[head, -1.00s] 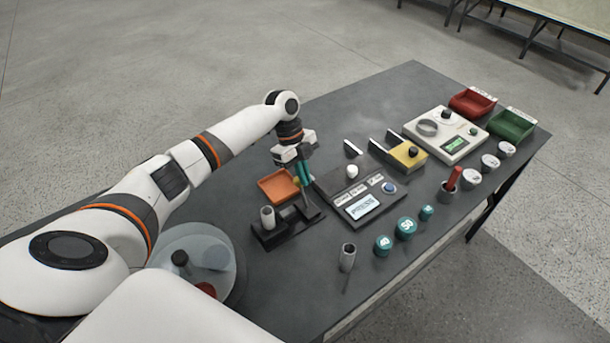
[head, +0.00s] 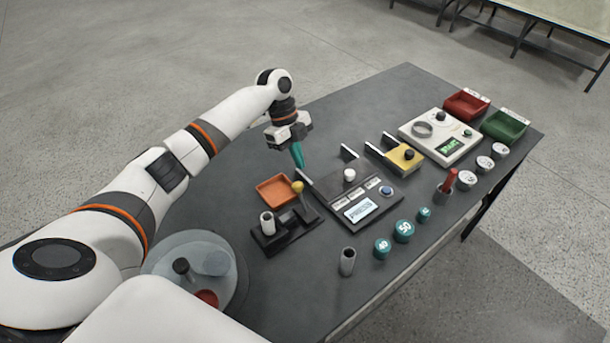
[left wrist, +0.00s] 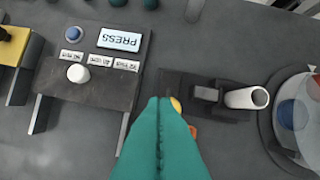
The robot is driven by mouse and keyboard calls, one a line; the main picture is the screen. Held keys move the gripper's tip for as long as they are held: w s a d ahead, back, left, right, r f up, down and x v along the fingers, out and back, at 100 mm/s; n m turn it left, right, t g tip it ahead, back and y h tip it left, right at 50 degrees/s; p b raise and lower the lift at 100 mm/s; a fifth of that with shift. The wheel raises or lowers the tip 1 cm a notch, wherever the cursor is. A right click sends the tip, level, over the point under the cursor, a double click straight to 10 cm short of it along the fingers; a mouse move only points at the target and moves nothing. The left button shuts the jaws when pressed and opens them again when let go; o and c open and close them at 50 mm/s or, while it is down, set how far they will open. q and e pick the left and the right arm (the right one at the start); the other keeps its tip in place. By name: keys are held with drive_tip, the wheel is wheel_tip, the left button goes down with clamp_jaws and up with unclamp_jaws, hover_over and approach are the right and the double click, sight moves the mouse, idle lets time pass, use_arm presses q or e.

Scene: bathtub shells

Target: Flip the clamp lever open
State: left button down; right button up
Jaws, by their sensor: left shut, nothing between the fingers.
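The clamp is a dark fixture (head: 268,241) with a grey lever that ends in a yellow ball knob (head: 297,187). The lever stands up from the fixture in the head view. A light grey hollow cylinder (head: 267,224) stands upright at its left end. My left gripper (head: 299,165) has teal fingers, shut and empty, pointing down just above and behind the knob, apparently apart from it. In the left wrist view the shut fingertips (left wrist: 160,100) cover most of the knob; only a yellow sliver (left wrist: 176,104) shows beside them. My right gripper is out of view.
An orange tray (head: 268,198) lies behind the clamp. A dark panel (head: 330,187) with a white knob, a blue button and a "PRESS" display stands to its right. Teal weights (head: 404,231) and a grey tube (head: 347,262) sit nearer the front.

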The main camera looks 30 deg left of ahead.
use_arm(q)
drive_tip(key=shift+w+a+r+b, duration=0.2)
drive_tip(key=shift+a+r, duration=0.35)
drive_tip(key=shift+a, duration=0.15)
drive_tip(key=shift+w+a+r+b, duration=0.2)
drive_tip(key=shift+a+r, duration=0.3)
drive_tip(key=shift+a, duration=0.2)
drive_tip(key=shift+r, duration=0.1)
